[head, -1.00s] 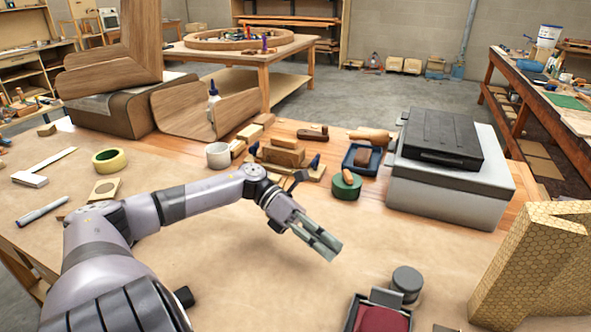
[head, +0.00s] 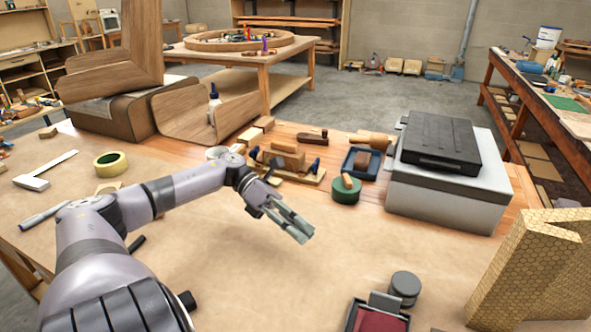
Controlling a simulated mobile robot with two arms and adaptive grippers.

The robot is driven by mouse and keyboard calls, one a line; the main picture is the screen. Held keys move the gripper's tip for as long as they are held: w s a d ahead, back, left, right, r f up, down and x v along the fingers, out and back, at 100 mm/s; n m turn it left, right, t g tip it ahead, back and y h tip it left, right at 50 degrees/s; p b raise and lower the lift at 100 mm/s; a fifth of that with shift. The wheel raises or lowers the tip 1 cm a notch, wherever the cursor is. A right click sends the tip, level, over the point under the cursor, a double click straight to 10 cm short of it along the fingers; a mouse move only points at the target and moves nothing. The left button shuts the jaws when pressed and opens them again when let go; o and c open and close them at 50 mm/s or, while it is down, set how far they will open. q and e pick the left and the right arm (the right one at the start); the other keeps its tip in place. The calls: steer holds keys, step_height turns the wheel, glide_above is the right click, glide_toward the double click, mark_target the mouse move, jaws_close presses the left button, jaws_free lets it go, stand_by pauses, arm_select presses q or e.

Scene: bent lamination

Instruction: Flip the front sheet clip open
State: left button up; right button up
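My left gripper (head: 301,234) is above the paper-covered middle of the bench, empty and pointing down to the right. Its two fingers overlap from this side, so how far apart they are is unclear. I cannot make out for certain which thing is the front sheet clip. At the bottom edge is a dark-framed item with a red surface (head: 380,322), cut off by the picture. A dark round knob or cap (head: 404,287) is beside it. The gripper touches neither.
A grey box (head: 448,194) with a black case (head: 440,140) on top stands at the right. A gold honeycomb-patterned form (head: 530,265) is nearer. A green tape roll (head: 345,192), blue tray (head: 361,162) and wooden blocks (head: 284,154) lie behind the gripper. The paper (head: 270,285) in front is clear.

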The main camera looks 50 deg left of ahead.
arm_select(q)
steer(key=shift+s+a+r, duration=0.15)
steer(key=shift+a+r, duration=0.1)
steer(key=shift+a, duration=0.4)
steer(key=v, duration=1.2)
stand_by(0.5)
